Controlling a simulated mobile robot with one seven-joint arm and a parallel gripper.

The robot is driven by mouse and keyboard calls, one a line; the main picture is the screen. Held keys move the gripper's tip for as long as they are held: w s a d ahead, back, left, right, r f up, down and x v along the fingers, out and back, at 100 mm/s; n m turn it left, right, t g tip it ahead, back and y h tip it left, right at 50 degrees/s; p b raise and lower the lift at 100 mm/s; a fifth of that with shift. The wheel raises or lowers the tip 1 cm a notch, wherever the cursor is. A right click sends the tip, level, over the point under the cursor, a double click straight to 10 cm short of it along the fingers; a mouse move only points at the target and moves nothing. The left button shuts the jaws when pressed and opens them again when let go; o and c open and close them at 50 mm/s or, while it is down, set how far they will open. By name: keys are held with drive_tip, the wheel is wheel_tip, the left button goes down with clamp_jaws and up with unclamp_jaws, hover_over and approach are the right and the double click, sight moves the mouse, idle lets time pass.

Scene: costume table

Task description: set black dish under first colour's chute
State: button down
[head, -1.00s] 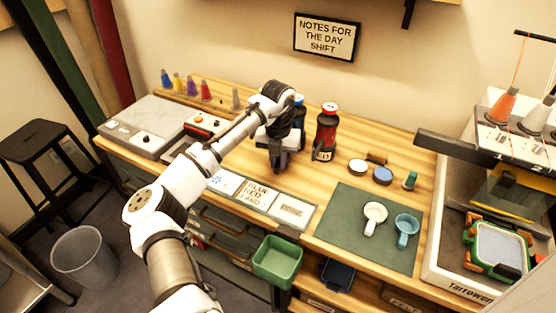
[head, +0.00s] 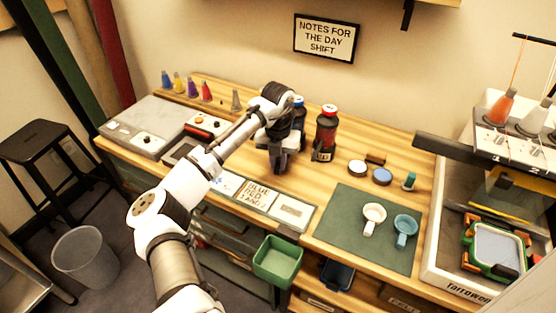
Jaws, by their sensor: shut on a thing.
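My gripper (head: 279,167) points down over the wooden worktop, left of the red-capped dark bottle (head: 326,133) and in front of the blue-capped bottle (head: 299,114). It is shut on a small dark thing that the fingers mostly hide; I cannot tell its shape. No black dish shows clearly anywhere else. A card (head: 257,197) at the table's front edge reads "BLUE", "RED" and a third, unclear line. I cannot make out a chute; the two bottles stand upright side by side, the blue one partly behind my wrist.
A white lid (head: 357,168) and a blue one (head: 382,176) lie right of the bottles. A grey machine (head: 147,127) and coloured cones (head: 192,86) stand left. A green bin (head: 278,261) hangs in front.

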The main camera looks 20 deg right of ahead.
drive_tip(key=shift+f, duration=0.65)
idle(1.0)
drive_tip(key=c, duration=1.3)
unclamp_jaws()
drive_tip(key=shift+r+p, duration=1.6)
drive_tip(key=shift+r, duration=0.65)
drive_tip(key=s+a+r+p, duration=0.2)
drive_tip(key=s+a+r, duration=0.1)
drive_tip(key=a, duration=0.1)
drive_tip(key=shift+s+a, duration=0.35)
